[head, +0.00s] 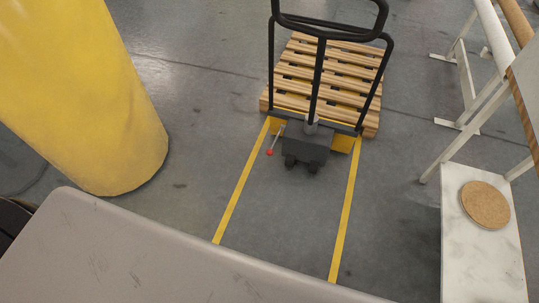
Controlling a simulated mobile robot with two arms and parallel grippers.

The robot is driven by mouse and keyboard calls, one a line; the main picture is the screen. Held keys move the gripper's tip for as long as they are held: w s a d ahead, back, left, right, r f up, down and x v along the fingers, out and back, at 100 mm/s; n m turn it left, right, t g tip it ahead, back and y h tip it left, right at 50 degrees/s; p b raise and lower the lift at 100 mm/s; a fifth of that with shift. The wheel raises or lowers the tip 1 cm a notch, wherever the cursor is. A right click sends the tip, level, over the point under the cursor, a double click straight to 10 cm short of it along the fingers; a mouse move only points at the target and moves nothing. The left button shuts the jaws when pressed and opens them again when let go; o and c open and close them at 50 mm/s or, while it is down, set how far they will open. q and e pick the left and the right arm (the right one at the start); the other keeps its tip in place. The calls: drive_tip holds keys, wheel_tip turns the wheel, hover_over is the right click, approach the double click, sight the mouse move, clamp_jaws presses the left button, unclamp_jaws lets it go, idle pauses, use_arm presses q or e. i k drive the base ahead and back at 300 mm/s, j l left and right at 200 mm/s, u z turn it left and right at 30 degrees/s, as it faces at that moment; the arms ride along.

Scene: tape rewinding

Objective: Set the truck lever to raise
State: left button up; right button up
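The pallet truck (306,141) stands on the grey floor beyond me, with its dark body, black wheels and tall black handle frame facing me. A small lever with a red knob (270,152) sticks out from the left side of the truck's body, pointing down and to the left. A wooden slatted pallet (330,72) lies behind the handle, over the truck's yellow forks. I cannot tell whether it touches the floor. Neither of my grippers is in view.
Two yellow floor lines (348,210) run from the truck toward me, with clear floor between them. A thick yellow pillar (85,95) stands at the left. At the right are a white frame (462,125) and a marble-topped surface (478,255) with a round cork mat (485,204).

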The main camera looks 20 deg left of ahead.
sight(270, 153)
drive_tip(key=i+j, duration=0.2)
drive_tip(key=i, duration=0.3)
drive_tip(key=i+j, duration=0.2)
drive_tip(key=i, duration=0.3)
drive_tip(key=i+j, duration=0.2)
drive_tip(key=i, duration=0.3)
drive_tip(key=u, duration=0.05)
